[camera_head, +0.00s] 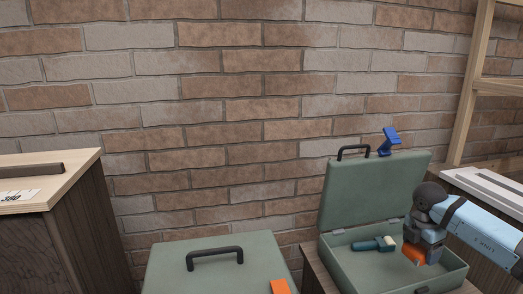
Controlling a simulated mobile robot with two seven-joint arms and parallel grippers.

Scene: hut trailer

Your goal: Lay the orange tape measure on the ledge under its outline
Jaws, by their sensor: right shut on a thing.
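The orange tape measure (413,257) is at the tip of my right gripper (417,248), low over the open green toolbox. My right gripper points down and is shut on it, and the gripper partly hides it. I cannot tell whether it touches the toolbox floor. No ledge with an outline can be made out in this view. My left gripper is not in view.
The open green toolbox (364,272) has its lid raised at the back and holds a teal-and-cream tool (374,244). A blue item (389,141) shows at the lid's top. A closed green case (205,275) with an orange piece (280,287) stands left. A wooden cabinet (75,222) is far left.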

